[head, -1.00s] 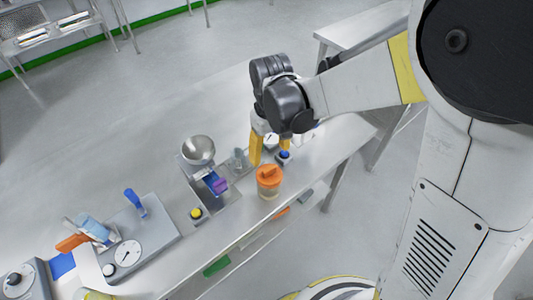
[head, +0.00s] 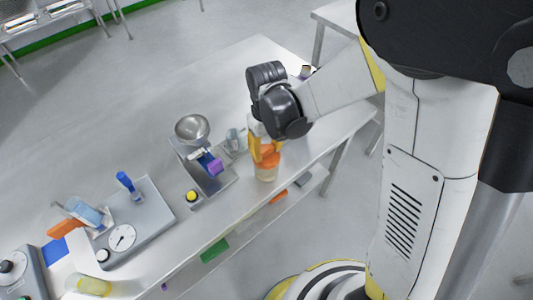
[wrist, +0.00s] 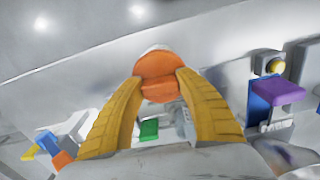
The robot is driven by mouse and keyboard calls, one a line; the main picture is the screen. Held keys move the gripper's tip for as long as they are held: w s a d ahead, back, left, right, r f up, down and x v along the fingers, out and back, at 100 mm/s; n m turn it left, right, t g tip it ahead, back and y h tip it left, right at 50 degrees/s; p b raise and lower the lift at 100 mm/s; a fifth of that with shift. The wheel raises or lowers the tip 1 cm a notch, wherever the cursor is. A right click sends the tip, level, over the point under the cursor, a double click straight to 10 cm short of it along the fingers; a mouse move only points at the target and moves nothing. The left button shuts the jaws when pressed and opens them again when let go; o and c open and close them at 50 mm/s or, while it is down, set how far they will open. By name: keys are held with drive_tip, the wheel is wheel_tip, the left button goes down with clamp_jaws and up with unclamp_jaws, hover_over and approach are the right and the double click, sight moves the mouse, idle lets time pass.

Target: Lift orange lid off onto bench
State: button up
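The orange lid (head: 268,159) sits on a clear jar (head: 266,174) with pale contents near the bench's front edge. My gripper (head: 265,155) points down over it, with its yellow fingers at the lid. In the wrist view, the lid (wrist: 159,66) with its raised ridge shows between and beyond the fingertips (wrist: 160,76). The fingers stand apart, one on each side of the ridge; I cannot tell whether they touch it. The jar is mostly hidden by the lid in the wrist view.
On the bench (head: 145,262), left of the jar, stands a device with a steel bowl (head: 192,128), a purple block (head: 215,167) and a yellow button (head: 192,196). A glass vessel (head: 234,139) is close behind the gripper. Bare bench lies right of the jar.

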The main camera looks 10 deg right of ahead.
sight(271, 147)
drive_tip(key=shift+c, duration=1.2)
drive_tip(key=shift+r+p, duration=0.3)
drive_tip(key=shift+r, duration=0.25)
drive_tip(key=r+p, duration=0.1)
drive_tip(key=r, duration=0.1)
drive_tip(key=d+r, duration=0.1)
drive_tip(key=r, duration=0.1)
drive_tip(key=shift+d+p, duration=0.15)
drive_tip(key=shift+p, duration=0.25)
drive_tip(key=d+r+p, duration=0.3)
drive_tip(key=d+r, duration=0.3)
drive_tip(key=d, duration=0.4)
drive_tip(key=f+m+b, duration=0.2)
drive_tip(key=f, duration=0.1)
drive_tip(key=w+d+f+m+b, duration=0.1)
drive_tip(key=f+m+b, duration=0.1)
drive_tip(key=f, duration=0.1)
drive_tip(key=w+d+f+m+b, duration=0.1)
drive_tip(key=f+b, duration=0.1)
drive_tip(key=f, duration=0.2)
drive_tip(key=shift+w+d+f+m, duration=0.1)
drive_tip(key=shift+w+m, duration=0.1)
drive_tip(key=shift+m, duration=0.2)
